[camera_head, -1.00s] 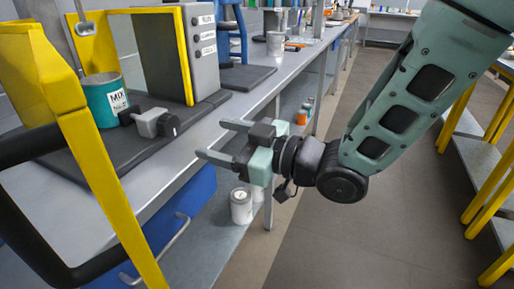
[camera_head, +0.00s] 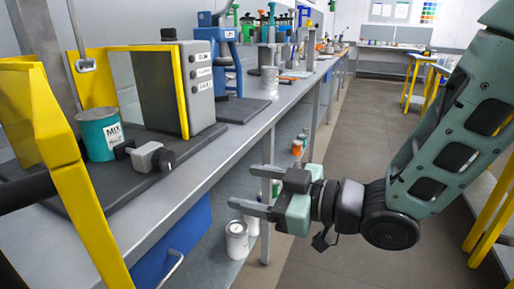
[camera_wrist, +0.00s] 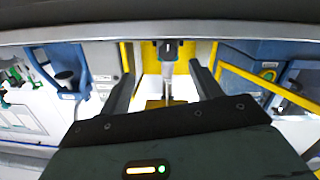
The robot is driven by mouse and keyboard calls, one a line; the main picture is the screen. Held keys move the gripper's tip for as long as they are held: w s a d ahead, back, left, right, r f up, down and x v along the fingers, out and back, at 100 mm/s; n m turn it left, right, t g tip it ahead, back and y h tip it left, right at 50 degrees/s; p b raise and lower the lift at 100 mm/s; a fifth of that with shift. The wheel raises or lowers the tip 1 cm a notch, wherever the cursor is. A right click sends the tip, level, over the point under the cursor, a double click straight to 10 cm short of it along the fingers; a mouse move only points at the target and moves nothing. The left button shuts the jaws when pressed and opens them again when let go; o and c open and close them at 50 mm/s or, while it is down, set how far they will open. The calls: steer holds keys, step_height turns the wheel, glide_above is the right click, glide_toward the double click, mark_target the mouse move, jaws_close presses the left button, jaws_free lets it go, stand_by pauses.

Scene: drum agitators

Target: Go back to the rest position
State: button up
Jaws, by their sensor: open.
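My gripper (camera_head: 252,204) is open and empty in the head view, off the front edge of the long grey bench (camera_head: 228,140) and lower than its top. In the wrist view my gripper (camera_wrist: 160,82) shows its two dark fingers apart with nothing between them. A teal can labelled MIX (camera_head: 101,134) stands on the dark base of the yellow-framed machine (camera_head: 68,160), well to the left of my gripper. A grey and black clamp-like part (camera_head: 150,156) lies beside the can.
A blue drawer front (camera_head: 180,240) is under the bench. A blue machine (camera_head: 228,75) stands farther along. Yellow-legged tables (camera_head: 488,215) are at the right. The aisle floor (camera_head: 345,150) between is clear.

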steer(key=s+d+f+m+g+h, duration=0.3)
steer(key=s+d+f+m+h, duration=0.4)
steer(key=d+h, duration=0.4)
steer(key=s+d+g+h, duration=0.3)
steer(key=s+d+g, duration=0.1)
steer(key=s, duration=0.5)
step_height(320, 180, up, 16)
steer(key=p, duration=1.6)
steer(key=shift+s+m, duration=0.3)
steer(key=shift+s, duration=0.1)
